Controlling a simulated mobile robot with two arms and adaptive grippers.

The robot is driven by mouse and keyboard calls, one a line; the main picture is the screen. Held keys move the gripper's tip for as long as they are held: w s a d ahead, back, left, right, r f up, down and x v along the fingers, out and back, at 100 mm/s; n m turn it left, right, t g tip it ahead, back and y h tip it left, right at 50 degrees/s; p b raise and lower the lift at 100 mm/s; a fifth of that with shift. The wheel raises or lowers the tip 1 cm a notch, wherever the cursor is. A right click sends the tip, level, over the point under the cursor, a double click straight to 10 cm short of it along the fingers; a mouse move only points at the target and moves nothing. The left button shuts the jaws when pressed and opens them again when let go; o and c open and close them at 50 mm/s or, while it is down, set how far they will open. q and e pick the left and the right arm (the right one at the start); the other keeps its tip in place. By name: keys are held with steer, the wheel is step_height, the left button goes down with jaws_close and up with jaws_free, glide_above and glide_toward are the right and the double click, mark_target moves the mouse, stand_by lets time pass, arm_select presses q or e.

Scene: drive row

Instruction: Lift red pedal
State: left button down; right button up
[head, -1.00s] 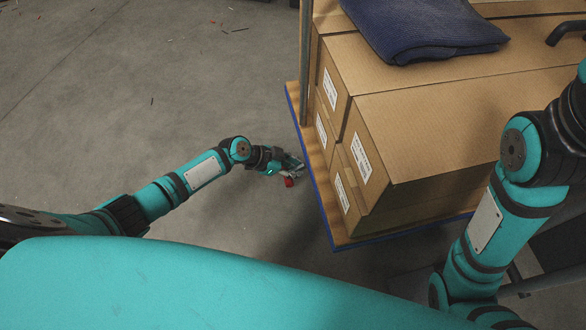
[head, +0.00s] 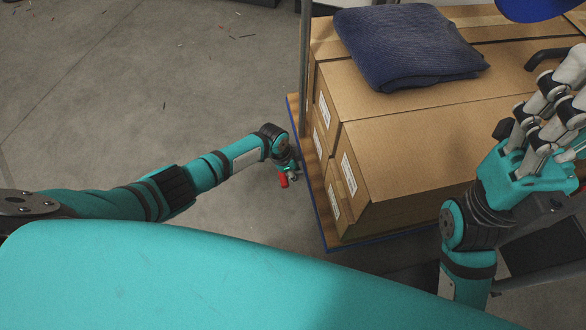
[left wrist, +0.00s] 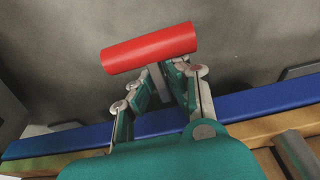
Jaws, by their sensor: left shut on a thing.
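The red pedal (head: 284,181) is a small red cylinder low beside the cart's blue edge in the head view. In the left wrist view the red pedal (left wrist: 150,47) lies across beyond my fingertips, with a pale metal stem (left wrist: 158,80) running back from it between the fingers. My left gripper (head: 288,174) is shut on the pedal's stem; its fingers also show in the left wrist view (left wrist: 161,88). My right gripper (head: 560,105) is raised at the right of the head view, its fingertips partly cut off, and I see nothing held in it.
A wooden cart deck (head: 329,226) with a blue edge carries several cardboard boxes (head: 410,150). A folded dark blue cloth (head: 405,45) lies on top. An upright post (head: 304,60) stands at the deck's left side. The grey floor to the left is clear apart from small scraps.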

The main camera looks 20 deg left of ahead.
mark_target(286, 174)
arm_select(q)
steer(key=shift+s+d+f+y, duration=0.1)
steer(key=shift+y, duration=0.2)
jaws_free()
steer(key=shift+w, duration=0.2)
stand_by(0.5)
steer(key=shift+r, duration=0.2)
steer(key=v, duration=1.2)
steer(key=shift+w, duration=0.2)
steer(key=shift+f, duration=0.1)
